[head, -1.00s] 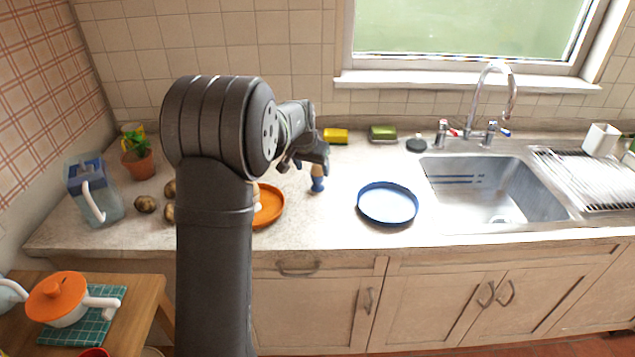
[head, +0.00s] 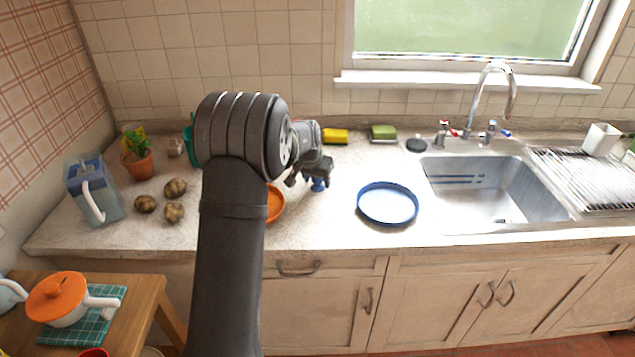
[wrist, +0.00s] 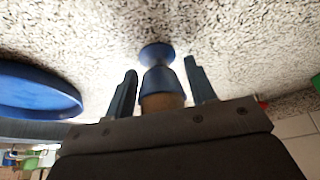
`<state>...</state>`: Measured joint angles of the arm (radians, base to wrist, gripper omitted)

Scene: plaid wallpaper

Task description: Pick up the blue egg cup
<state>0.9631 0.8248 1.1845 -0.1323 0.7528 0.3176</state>
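The blue egg cup (head: 318,187) stands upright on the counter, left of the blue round dish. In the head view my gripper covers its top, and only the lower part shows. In the wrist view the egg cup (wrist: 160,76) lies between my two fingers, with its round foot away from the palm and a brown, egg-like top toward the palm. My gripper (head: 316,174) is open around it. In the wrist view my gripper (wrist: 161,82) has one finger on each side of the cup, close to it, with no clear grip.
The blue round dish (head: 388,204) is to the right, and an orange dish (head: 274,203) is partly hidden behind my arm. Potatoes (head: 175,188), a jug (head: 92,190) and a potted plant (head: 138,160) stand left. Sponges (head: 336,136) lie at the back; the sink (head: 490,190) is right.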

